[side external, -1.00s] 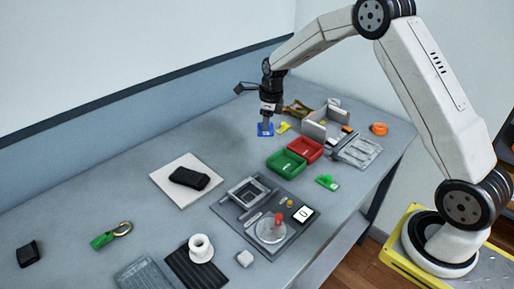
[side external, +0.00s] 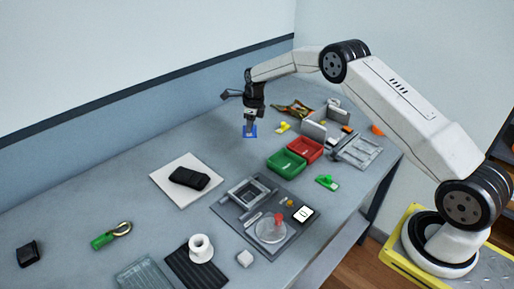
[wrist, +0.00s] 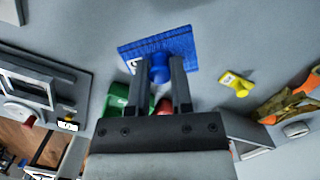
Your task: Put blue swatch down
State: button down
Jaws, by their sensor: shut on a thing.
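The blue swatch (side external: 249,131) is a flat blue square with a raised blue knob. My gripper (side external: 250,119) is shut on it, and it hangs below the fingers over the back part of the table. In the wrist view the fingers (wrist: 160,82) close on the knob of the blue swatch (wrist: 186,42), whose plate spreads out beyond the fingertips. A small white mark shows near one corner of the plate. How high the swatch is above the table is hard to tell.
Green (side external: 286,161) and red (side external: 305,149) trays stand right of the swatch. A yellow tag (side external: 283,127) lies nearby. A white mat with a black item (side external: 189,178) and a grey fixture board (side external: 228,213) lie nearer. The table between mat and gripper is bare.

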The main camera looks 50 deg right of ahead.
aim_at(246, 143)
jog(key=shift+w+d+f, duration=0.15)
jog(key=shift+w+f, duration=0.75)
jog(key=shift+f, duration=0.2)
jog(key=shift+w+f, duration=0.25)
jog(key=shift+f, duration=1.65)
jog(key=shift+f, duration=0.15)
jog(key=c, duration=0.5)
grip_release()
jog(key=shift+r, duration=0.2)
jog(key=shift+s+d+r, duration=0.15)
jog(key=shift+s+r, duration=0.05)
jog(key=shift+r, duration=1.8)
jog(key=shift+s+d+r, duration=0.15)
jog(key=shift+d+r, duration=0.05)
jog(key=shift+r, duration=1.75)
jog(key=shift+s+d+r, duration=0.15)
jog(key=shift+s+r, duration=0.05)
jog(key=shift+r, duration=1.8)
